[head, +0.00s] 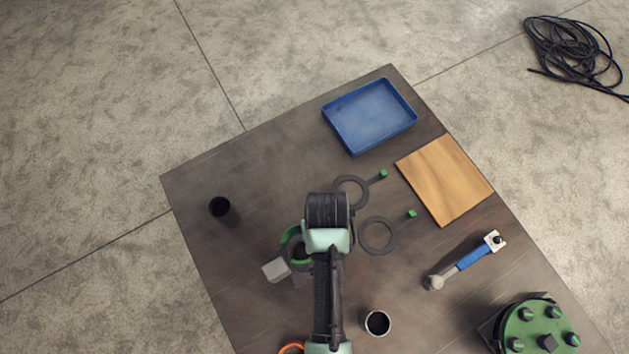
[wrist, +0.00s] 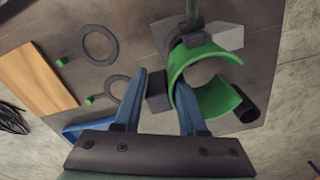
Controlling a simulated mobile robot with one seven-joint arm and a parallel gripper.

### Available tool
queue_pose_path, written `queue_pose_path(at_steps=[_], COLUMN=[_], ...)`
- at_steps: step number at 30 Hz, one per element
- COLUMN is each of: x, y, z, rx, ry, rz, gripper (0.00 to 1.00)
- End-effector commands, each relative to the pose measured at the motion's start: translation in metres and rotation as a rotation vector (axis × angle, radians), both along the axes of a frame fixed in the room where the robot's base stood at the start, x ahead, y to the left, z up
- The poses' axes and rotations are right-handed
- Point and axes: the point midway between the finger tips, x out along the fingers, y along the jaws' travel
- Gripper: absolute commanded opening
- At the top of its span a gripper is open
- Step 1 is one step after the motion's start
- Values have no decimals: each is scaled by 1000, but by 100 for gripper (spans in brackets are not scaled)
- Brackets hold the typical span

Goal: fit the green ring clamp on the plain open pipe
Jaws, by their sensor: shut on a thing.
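The green ring clamp (wrist: 212,95) is an open C in the wrist view, with a gap on its right side. My gripper (wrist: 160,108) has its blue fingers closed around a dark block at the clamp's left. In the head view, the clamp (head: 288,238) shows partly from behind my gripper, whose fingertips are hidden. A dark open pipe (head: 220,207) stands upright on the table, left of the clamp and apart from it. In the wrist view the same pipe (wrist: 250,108) appears beside the clamp's lower arm. I cannot tell the clamp's height above the table.
A grey block (head: 275,269) lies near the clamp. A grey open cylinder (head: 376,322) stands right of my arm. Two dark rings (head: 378,236), a wooden board (head: 447,180), a blue tray (head: 370,115), a blue-handled tool (head: 468,260) and a green bolted flange (head: 540,325) occupy the right side.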

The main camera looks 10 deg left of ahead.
Motion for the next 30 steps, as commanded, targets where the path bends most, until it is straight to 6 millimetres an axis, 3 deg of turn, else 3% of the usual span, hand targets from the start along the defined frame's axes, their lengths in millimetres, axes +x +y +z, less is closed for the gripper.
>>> queue_pose_path(at_steps=[18,30], x=[1,0], y=[0,0], z=[-44,-48], rx=[1,1], ry=[-3,-3], rz=[0,0], gripper=[0,0])
